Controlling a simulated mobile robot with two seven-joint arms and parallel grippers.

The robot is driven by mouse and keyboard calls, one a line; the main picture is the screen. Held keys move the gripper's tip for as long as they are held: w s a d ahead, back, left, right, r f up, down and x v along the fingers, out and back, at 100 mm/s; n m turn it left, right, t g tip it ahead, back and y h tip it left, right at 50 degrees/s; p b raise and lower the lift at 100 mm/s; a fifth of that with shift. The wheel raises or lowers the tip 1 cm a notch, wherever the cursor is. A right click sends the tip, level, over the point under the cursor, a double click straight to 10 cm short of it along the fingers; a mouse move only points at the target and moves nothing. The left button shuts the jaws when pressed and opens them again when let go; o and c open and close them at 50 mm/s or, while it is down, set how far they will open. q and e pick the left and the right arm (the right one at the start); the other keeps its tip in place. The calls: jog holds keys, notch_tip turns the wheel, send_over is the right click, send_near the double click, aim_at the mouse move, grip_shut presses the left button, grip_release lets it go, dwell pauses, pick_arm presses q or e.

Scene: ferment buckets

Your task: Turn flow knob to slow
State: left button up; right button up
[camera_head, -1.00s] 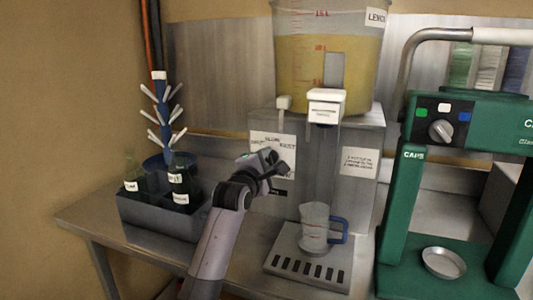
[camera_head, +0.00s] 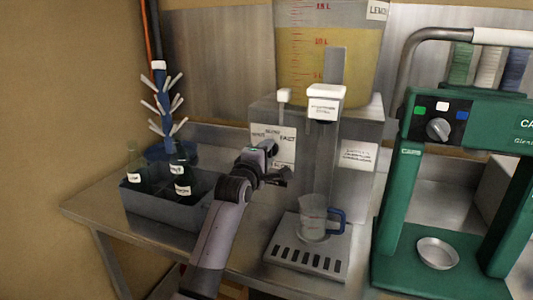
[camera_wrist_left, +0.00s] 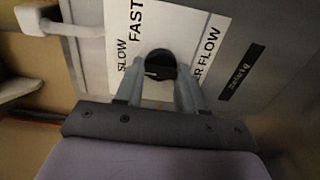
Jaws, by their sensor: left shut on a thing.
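The flow knob (camera_wrist_left: 160,66) is a round black knob on a white label plate (camera_wrist_left: 205,30) with the words SLOW and FAST, seen in the left wrist view. In the head view the plate (camera_head: 286,140) is on the front of the grey dispenser, and my gripper hides the knob. My left gripper (camera_wrist_left: 158,90) is shut on the knob, with one finger at each side of it. It also shows in the head view (camera_head: 275,165). My right gripper is in neither view.
A measuring jug (camera_head: 312,220) with a blue handle stands on the slotted drip tray (camera_head: 283,250). A clear bucket of yellow liquid (camera_head: 340,60) sits on top. A grey bottle crate (camera_head: 160,210) is to the left, a green capping machine (camera_head: 395,190) to the right.

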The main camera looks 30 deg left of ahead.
pick_arm(q)
jog(key=o, duration=1)
jog(key=shift+o, duration=0.2)
jog(key=v, duration=0.7)
jog(key=shift+b, duration=0.35)
jog(key=shift+s+f, duration=0.1)
jog(key=shift+s, duration=0.05)
